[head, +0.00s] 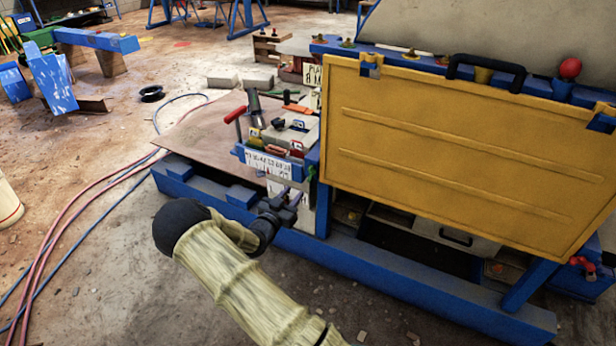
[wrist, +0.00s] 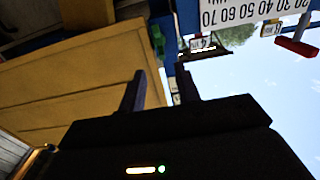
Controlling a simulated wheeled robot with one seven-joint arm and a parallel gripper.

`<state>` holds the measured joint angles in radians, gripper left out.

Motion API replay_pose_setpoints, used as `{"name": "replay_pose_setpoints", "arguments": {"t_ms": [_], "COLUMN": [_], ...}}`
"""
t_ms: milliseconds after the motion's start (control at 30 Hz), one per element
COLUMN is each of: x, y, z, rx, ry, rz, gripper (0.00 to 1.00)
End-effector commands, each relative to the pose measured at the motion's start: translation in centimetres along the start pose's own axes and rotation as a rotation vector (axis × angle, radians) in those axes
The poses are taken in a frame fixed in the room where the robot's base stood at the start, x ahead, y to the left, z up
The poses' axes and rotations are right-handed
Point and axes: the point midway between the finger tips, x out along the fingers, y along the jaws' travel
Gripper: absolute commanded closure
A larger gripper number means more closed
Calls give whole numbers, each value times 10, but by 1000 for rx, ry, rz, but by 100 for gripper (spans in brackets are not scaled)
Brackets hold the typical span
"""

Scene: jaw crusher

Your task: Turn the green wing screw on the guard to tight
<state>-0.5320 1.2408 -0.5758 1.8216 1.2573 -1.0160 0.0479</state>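The yellow guard (head: 460,150) is a large panel on the blue frame of the crusher, with a black handle along its top. It fills the left of the wrist view (wrist: 70,90). A small green part, seemingly the wing screw (wrist: 157,40), shows in the wrist view beside the guard's edge, beyond my fingertips. Its wing angle is too small to read. My gripper (head: 288,198) is low in front of the blue post, left of the guard. In the wrist view my gripper (wrist: 160,82) has its two dark fingers apart with nothing between them.
A blue-edged shelf with a number scale (head: 268,165) and tools stands left of the guard. A red-handled lever (head: 235,115) sticks out there. A blue beam (head: 400,285) runs along the floor. Red and blue hoses (head: 70,220) lie on the left floor.

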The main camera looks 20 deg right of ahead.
Motion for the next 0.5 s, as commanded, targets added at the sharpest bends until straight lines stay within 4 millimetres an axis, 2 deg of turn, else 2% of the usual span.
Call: {"name": "replay_pose_setpoints", "arguments": {"t_ms": [100,500], "x": [23,92], "y": [1,1], "z": [1,1], "rx": [1,1], "ry": [1,2], "rz": [3,1], "gripper": [67,67]}}
